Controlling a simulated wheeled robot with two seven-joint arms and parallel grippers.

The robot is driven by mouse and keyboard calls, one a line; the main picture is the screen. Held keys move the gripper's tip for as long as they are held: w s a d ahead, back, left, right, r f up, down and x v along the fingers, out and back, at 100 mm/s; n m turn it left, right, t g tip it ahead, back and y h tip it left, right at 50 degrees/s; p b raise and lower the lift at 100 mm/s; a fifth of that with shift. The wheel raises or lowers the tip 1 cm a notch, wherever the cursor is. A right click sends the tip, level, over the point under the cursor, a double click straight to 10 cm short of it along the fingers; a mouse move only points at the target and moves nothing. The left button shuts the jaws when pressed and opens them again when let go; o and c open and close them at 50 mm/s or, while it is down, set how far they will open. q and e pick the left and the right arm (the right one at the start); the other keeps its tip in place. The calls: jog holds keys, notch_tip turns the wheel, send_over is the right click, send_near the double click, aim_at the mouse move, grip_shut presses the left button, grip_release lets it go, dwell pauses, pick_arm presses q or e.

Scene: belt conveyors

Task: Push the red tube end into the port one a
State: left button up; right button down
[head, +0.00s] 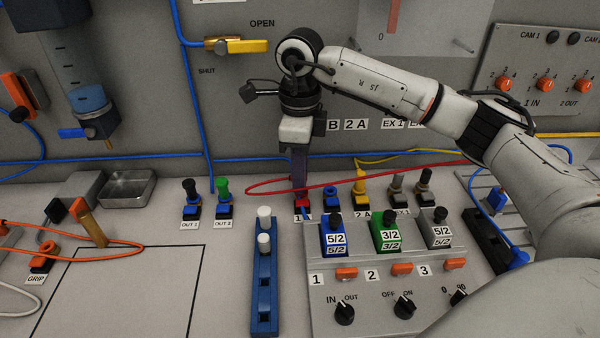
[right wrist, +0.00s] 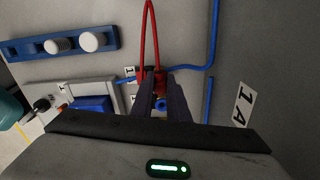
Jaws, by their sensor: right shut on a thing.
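My right gripper (head: 300,192) points straight down over the red port one A (head: 302,203) on the bench. It is shut on the red tube end (right wrist: 155,80), which shows between the fingertips in the right wrist view (right wrist: 161,84). The red tube (head: 390,170) loops out left of the fingers and runs back to the right; it also shows in the right wrist view (right wrist: 147,35). The fingers hide most of the tube end and port, so I cannot tell how deep the end sits. My left gripper is not in view.
A blue port (head: 331,197) stands close to the right of port one A, then a yellow one (head: 360,190) with a yellow tube. The valve panel (head: 325,300) lies in front. A blue rack (head: 264,290) with white pegs stands front left.

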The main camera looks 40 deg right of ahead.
jog(key=shift+f, duration=0.4)
dwell(0.8)
jog(key=c, duration=1.6)
grip_release()
jog(key=shift+c, duration=0.2)
jog(key=shift+o, duration=0.4)
jog(key=o, duration=0.3)
jog(key=shift+o, duration=0.2)
jog(key=shift+r, duration=0.15)
jog(key=shift+r+p, duration=2.4)
jog(key=shift+r, duration=1.05)
